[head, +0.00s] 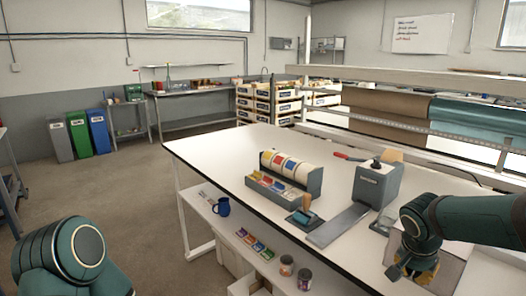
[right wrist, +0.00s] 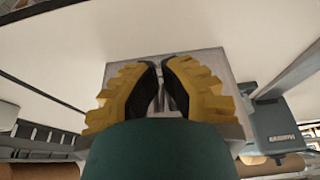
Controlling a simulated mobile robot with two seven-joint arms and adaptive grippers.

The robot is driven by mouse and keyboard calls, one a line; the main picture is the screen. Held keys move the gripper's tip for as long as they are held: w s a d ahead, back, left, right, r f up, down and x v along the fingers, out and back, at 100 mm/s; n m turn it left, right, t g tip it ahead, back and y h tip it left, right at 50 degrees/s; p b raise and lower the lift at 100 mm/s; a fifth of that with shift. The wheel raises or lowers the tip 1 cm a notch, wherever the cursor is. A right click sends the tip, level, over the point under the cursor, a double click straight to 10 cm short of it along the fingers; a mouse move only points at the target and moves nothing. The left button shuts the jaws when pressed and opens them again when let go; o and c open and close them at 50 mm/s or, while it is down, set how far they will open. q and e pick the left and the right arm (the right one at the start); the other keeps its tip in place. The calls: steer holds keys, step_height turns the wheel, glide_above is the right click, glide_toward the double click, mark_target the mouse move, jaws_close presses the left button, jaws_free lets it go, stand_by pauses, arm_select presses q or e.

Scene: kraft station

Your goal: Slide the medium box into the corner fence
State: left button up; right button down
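My right gripper (head: 411,270) is low over the right front part of the white table (head: 235,150). In the right wrist view its two yellow fingers with black pads (right wrist: 161,72) are close together, with only a narrow gap and nothing clearly held. Under them is a flat, light grey square surface (right wrist: 215,66); its edge also shows beside the gripper in the head view (head: 455,262). I cannot tell whether this is the medium box or part of the corner fence. No other box or fence is clearly seen on the table. My left gripper is out of view.
A grey dispenser (head: 376,186) stands just behind my right gripper. A tape rack (head: 290,175) is left of it, with a wood-handled tool (head: 304,208) in front. Paper rolls (head: 388,108) hang behind the table. The table's left end is clear.

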steer(key=shift+d, duration=0.1)
stand_by(0.5)
steer(key=shift+w+d+p, duration=0.35)
steer(key=shift+w+d, duration=0.6)
steer(key=shift+d, duration=0.1)
steer(key=shift+w+d, duration=0.1)
steer(key=shift+d, duration=0.05)
steer(key=shift+w+d+p, duration=0.35)
steer(key=shift+w+d, duration=0.2)
steer(key=shift+d, duration=0.1)
steer(key=shift+s+a+b, duration=0.65)
steer(key=shift+a+b, duration=0.05)
steer(key=shift+a, duration=0.15)
steer(key=w+d+p+v, duration=0.1)
steer(key=p+v, duration=0.4)
steer(key=v, duration=0.5)
steer(key=shift+r, duration=0.35)
